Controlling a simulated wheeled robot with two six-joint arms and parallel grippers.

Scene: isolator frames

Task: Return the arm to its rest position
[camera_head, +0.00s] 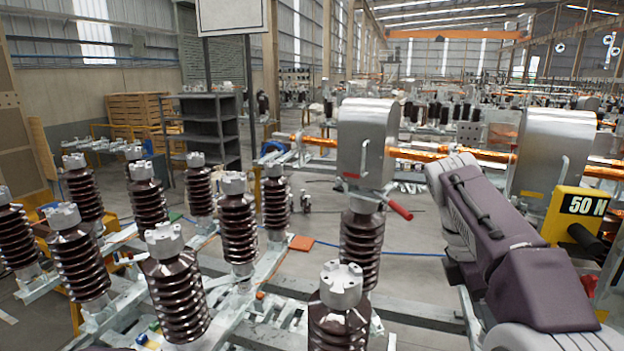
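My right arm (510,245) comes in from the lower right, a bulky grey and purple-brown link that reaches up and left to a rounded end. Neither fingertips nor a held object can be made out on it, so my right gripper is not in view. My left gripper is also not in view; only a thin dark edge shows at the bottom left. A yellow block marked "50 N" (582,205) with a black cylinder shows just right of the arm; what bears it is hidden.
Several brown ribbed insulators (172,295) stand on grey metal frames at left and centre. A grey housing with a red-tipped lever (366,140) stands ahead, another (553,150) behind my arm. Dark shelves (203,130) stand at back left. Open floor (415,270) shows left of my arm.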

